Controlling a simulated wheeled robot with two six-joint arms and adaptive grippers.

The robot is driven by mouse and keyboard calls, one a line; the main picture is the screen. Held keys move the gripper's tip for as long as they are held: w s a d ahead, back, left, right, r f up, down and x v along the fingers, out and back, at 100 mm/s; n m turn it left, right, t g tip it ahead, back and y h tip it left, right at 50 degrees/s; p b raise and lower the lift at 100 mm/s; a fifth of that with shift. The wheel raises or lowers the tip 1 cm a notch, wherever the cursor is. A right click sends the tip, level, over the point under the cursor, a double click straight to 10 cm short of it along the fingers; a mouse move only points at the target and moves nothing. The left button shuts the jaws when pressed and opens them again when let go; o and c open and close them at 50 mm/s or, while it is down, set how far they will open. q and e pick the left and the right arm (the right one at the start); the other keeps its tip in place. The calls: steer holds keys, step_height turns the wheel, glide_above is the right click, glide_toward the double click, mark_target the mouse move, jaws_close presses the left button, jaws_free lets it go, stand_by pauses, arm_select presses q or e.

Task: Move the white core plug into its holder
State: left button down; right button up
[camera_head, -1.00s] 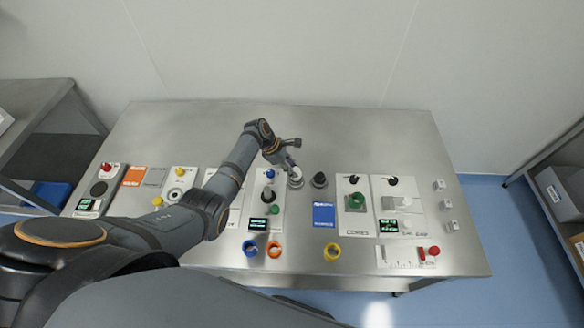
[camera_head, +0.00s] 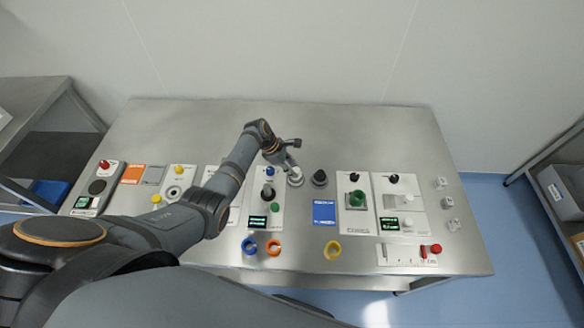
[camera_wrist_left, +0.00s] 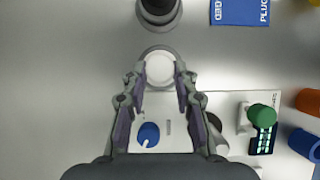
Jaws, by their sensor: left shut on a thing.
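The white core plug (camera_wrist_left: 160,69) is a round white piece between the fingertips of my left gripper (camera_wrist_left: 160,76) in the left wrist view. My left gripper (camera_head: 287,164) is shut on it. In the head view the plug (camera_head: 296,172) shows just at the fingertips, over a grey round holder (camera_head: 295,182) on the steel table. The holder's rim (camera_wrist_left: 158,49) shows behind the plug in the wrist view. Whether the plug is seated in it or just above cannot be told. My right gripper is not in view.
A dark plug (camera_head: 320,178) stands in a similar grey base right beside the holder. A blue card (camera_head: 324,213) lies in front of it. Control panels with knobs (camera_head: 357,199) stand on both sides. Coloured rings (camera_head: 333,250) lie near the front edge. The back of the table is clear.

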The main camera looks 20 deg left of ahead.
arm_select(q)
steer(key=shift+f+b, duration=0.4)
steer(key=shift+f, duration=0.25)
steer(key=c, duration=1)
jaws_free()
steer(key=shift+o, duration=0.2)
steer(key=shift+r, duration=0.1)
steer(key=shift+a+r, duration=0.25)
steer(key=shift+r, duration=0.1)
steer(key=v, duration=1.1)
steer(key=shift+s+d, duration=0.1)
